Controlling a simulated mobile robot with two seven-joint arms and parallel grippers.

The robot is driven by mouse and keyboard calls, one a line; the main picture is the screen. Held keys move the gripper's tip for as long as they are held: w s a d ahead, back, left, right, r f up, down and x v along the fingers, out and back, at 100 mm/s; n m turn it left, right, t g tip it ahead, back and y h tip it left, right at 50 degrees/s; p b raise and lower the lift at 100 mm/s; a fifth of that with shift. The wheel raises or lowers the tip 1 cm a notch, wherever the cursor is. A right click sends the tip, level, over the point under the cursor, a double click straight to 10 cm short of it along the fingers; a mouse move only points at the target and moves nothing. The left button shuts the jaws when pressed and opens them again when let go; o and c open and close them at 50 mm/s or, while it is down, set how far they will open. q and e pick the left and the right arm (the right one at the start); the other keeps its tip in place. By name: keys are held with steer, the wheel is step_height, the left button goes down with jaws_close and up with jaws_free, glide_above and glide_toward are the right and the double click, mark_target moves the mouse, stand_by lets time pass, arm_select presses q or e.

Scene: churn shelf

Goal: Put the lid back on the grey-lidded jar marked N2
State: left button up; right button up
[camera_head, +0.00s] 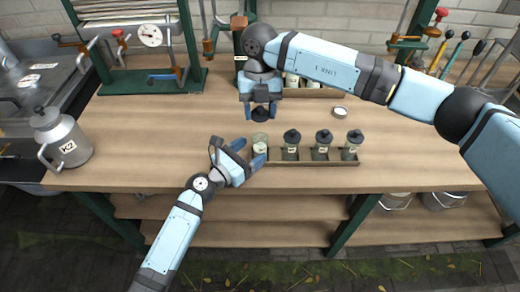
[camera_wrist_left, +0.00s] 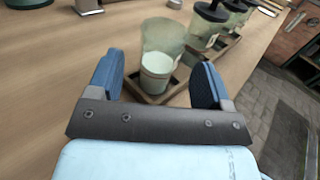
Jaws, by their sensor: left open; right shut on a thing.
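An open glass jar (camera_head: 260,142) without a lid stands at the left end of a wooden tray (camera_head: 333,162); its label is too small to read. My left gripper (camera_head: 249,153) is open, with its fingers on either side of this jar. In the left wrist view the jar (camera_wrist_left: 160,65) shows between the spread fingers, pale contents low inside. My right gripper (camera_head: 261,109) is shut on a dark lid (camera_head: 261,115), holding it above the bench, behind the open jar in the picture.
Three dark-lidded jars (camera_head: 291,145) stand to the right in the same tray. A small round tin (camera_head: 340,112) lies behind them. A metal can marked K2 (camera_head: 62,140) stands at the left. More jars stand at the back, partly hidden by my right arm. The bench's left middle is clear.

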arm_select(q)
steer(key=shift+x, duration=2)
jaws_close()
arm_select(e)
glide_above(260, 134)
steer(key=s, duration=0.2)
steer(key=shift+w+f, duration=0.15)
steer(key=shift+f, duration=2.35)
steer(key=shift+f, duration=0.9)
steer(key=shift+f, duration=0.6)
steer(key=o, duration=1)
